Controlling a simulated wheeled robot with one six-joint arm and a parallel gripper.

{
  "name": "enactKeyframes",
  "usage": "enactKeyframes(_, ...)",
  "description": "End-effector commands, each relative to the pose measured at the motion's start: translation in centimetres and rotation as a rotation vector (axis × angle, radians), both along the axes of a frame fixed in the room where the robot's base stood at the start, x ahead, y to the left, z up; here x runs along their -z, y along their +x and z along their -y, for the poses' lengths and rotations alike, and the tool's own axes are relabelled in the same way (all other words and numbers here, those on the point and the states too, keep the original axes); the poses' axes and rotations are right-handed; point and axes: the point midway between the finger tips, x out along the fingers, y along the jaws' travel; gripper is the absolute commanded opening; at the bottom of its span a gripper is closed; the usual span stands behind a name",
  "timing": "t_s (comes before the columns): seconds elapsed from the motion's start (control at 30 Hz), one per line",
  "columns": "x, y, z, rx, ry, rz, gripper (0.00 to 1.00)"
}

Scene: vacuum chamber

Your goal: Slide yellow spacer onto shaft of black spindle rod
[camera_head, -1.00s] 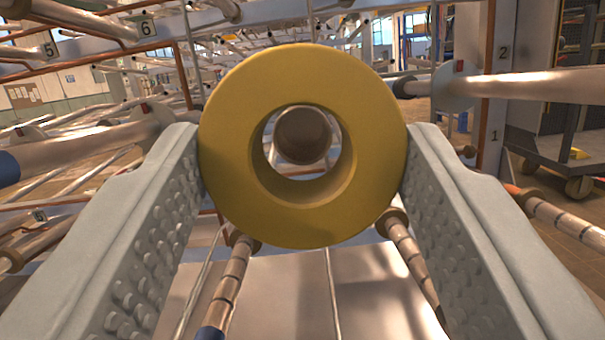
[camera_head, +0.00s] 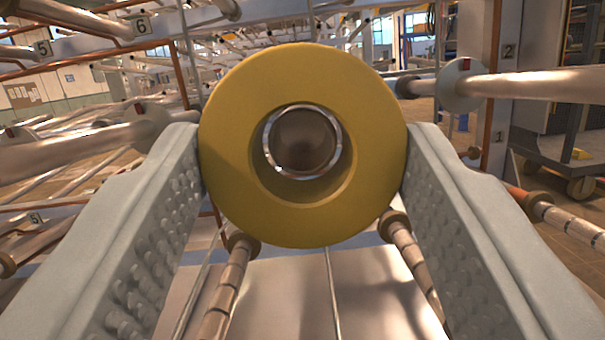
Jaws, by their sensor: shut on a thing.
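My gripper (camera_head: 303,160) is shut on the yellow spacer (camera_head: 303,224), a thick ring held upright by its left and right sides, its hole facing the camera. Through the hole shows the round end of a spindle rod (camera_head: 303,142), brownish-grey with a bright metal rim. The rod end sits high in the hole, close to its upper edge, with a wider gap below. Whether the rod end is inside the hole or just behind it I cannot tell. The rest of that rod is hidden by the spacer.
Other spindle rods stick out on both sides: one at right (camera_head: 540,85) with a disc, one at left (camera_head: 70,148). Two ringed rods lie below, at lower left (camera_head: 228,285) and lower right (camera_head: 415,270). A cart (camera_head: 560,160) stands far right.

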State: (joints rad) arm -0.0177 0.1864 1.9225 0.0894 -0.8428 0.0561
Motion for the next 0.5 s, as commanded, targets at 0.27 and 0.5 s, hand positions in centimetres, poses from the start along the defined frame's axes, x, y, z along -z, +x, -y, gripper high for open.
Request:
enactKeyframes(0.27,0.1,0.9,0.0,0.0,0.0,0.0,0.31)
enactKeyframes(0.5,0.1,1.7,0.0,0.0,0.0,0.0,0.31)
